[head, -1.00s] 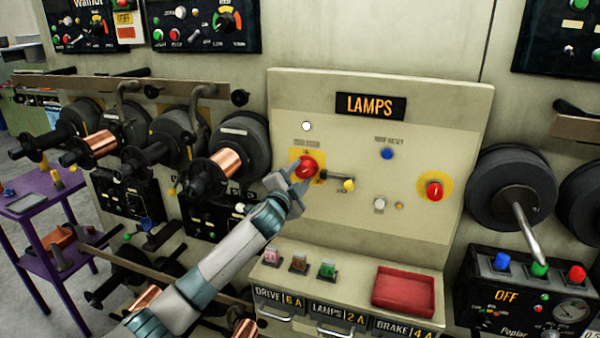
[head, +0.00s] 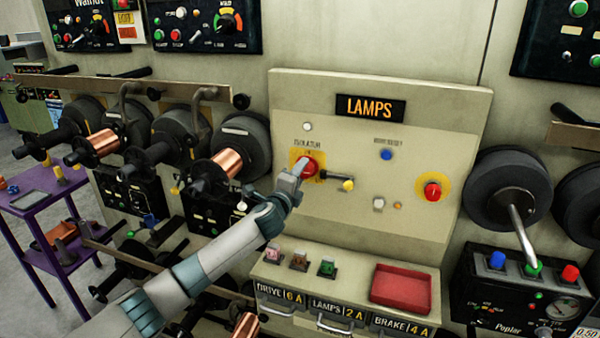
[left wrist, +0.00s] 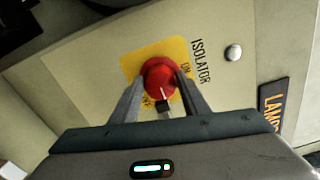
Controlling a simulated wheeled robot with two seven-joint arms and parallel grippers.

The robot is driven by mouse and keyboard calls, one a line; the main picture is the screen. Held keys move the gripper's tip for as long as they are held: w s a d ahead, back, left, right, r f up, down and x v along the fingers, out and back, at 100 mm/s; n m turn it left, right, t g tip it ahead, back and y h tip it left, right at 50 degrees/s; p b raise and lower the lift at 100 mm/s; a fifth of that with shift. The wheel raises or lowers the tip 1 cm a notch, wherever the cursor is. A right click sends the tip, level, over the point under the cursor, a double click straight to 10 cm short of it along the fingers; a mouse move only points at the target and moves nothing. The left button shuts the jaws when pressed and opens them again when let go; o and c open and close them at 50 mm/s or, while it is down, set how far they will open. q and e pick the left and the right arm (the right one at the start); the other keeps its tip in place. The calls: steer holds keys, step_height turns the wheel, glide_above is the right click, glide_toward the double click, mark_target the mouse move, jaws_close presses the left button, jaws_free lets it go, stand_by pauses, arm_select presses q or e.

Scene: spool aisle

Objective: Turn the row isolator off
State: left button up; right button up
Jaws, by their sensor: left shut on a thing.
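The row isolator is a red rotary knob (head: 309,167) on a yellow plate, on the beige panel under the LAMPS sign. It also shows in the left wrist view (left wrist: 158,74), with the printed words ISOLATOR and ON beside it. A pale pointer line shows on the knob. My left gripper (head: 298,172) is at the knob, its fingers on either side of it and shut on it. In the left wrist view my left gripper (left wrist: 160,88) straddles the red knob. The other printed position is partly hidden by a finger. My right gripper is not in view.
A lever with a yellow tip (head: 347,184) sticks out just right of the knob. A blue button (head: 386,155) and another red knob (head: 432,190) are farther right. Copper spools (head: 225,164) project on the left. A red tray (head: 401,289) sits on the ledge below.

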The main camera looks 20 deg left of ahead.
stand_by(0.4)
arm_select(q)
steer(key=o, duration=1.1)
steer(key=shift+c, duration=0.2)
steer(key=s+b, duration=0.5)
steer(key=s, duration=1.2)
steer(key=shift+s+a+b, duration=0.2)
steer(key=shift+a+b, duration=0.05)
steer(key=shift+b, duration=0.05)
steer(key=shift+f, duration=0.1)
